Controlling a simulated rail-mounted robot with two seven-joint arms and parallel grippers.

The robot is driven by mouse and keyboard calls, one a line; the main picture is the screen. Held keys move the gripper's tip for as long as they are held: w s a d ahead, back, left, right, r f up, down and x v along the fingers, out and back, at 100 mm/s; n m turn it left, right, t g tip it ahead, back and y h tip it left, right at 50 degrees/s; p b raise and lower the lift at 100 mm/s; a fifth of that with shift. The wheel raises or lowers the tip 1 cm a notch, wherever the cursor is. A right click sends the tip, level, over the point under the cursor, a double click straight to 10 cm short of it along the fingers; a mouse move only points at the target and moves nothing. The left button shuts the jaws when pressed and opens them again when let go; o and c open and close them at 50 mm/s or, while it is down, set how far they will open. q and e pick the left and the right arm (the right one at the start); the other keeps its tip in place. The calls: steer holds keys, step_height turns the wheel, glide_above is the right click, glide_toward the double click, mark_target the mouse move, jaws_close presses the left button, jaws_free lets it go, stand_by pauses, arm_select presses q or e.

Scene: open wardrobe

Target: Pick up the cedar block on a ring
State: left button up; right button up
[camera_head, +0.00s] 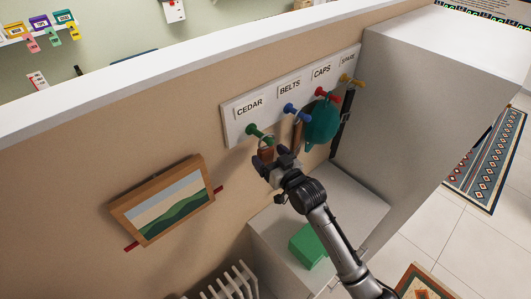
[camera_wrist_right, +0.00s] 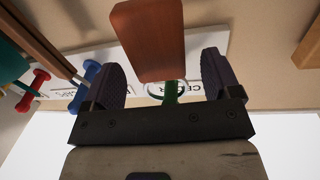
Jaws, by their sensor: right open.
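The cedar block (camera_head: 266,154) is a reddish-brown block hanging by a ring (camera_head: 266,142) from the green peg (camera_head: 258,132) under the CEDAR label. My right gripper (camera_head: 273,162) is just in front of the block and partly hides it in the head view. In the right wrist view the block (camera_wrist_right: 150,42) shows between the two open dark fingers, apart from both. The ring (camera_wrist_right: 168,89) and green peg (camera_wrist_right: 171,96) show nearer the gripper's palm. My left gripper is not in view.
On the same white rail (camera_head: 300,92), a blue peg (camera_head: 296,112) holds belts, a red peg (camera_head: 325,93) a teal cap (camera_head: 322,122), and a yellow peg (camera_head: 351,81) a dark strap. A framed picture (camera_head: 162,200) hangs left. A green box (camera_head: 308,245) lies on the white cabinet below.

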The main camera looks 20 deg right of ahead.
mark_target(268, 153)
steer(key=shift+p+x, duration=0.3)
steer(key=shift+x, duration=1.65)
steer(key=shift+d, duration=0.1)
steer(key=c, duration=1.1)
steer(key=shift+s+r, duration=0.3)
steer(key=s+d+r, duration=0.1)
steer(key=s+r, duration=0.1)
steer(key=s, duration=0.2)
steer(key=s+d+r+b, duration=0.1)
steer(key=s+r, duration=0.2)
steer(key=s, duration=0.1)
steer(key=s+d+r+b, duration=0.1)
steer(key=s+r, duration=0.1)
steer(key=s, duration=0.3)
steer(key=shift+d+r, duration=0.1)
steer(key=shift+r, duration=0.1)
